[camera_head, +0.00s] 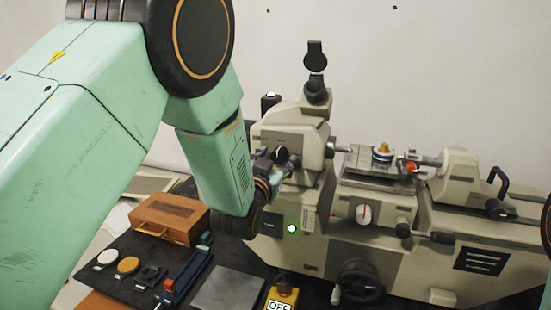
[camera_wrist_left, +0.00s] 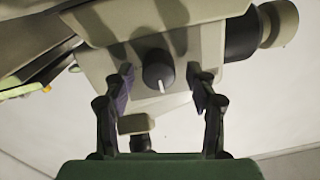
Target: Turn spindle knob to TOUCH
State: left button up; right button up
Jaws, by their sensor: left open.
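The spindle knob (camera_head: 281,153) is a small round black knob with a white pointer line, on the front of the beige machine's headstock. In the left wrist view the knob (camera_wrist_left: 158,70) is at the upper middle, its white line pointing toward the bottom of the picture. My left gripper (camera_head: 275,168) is close to the headstock face at the knob. In the wrist view my left gripper (camera_wrist_left: 163,86) is open, one finger on each side of the knob, with a gap on both sides. No TOUCH marking is legible. My right gripper is not in view.
The machine carries a ring on a fixture (camera_head: 382,151), a red-marked dial (camera_head: 364,214), a lit green lamp (camera_head: 292,229) and a handwheel (camera_head: 360,284). A yellow OFF switch box (camera_head: 283,296), wooden case (camera_head: 168,217) and grey plate (camera_head: 228,289) stand in front.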

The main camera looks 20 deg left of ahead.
pick_arm(q)
jog(key=shift+d, duration=0.25)
jog(key=shift+s+a, duration=0.1)
jog(key=shift+a, duration=0.15)
jog(key=c, duration=0.6)
jog(key=shift+d, duration=0.15)
jog(key=shift+c, duration=2.8)
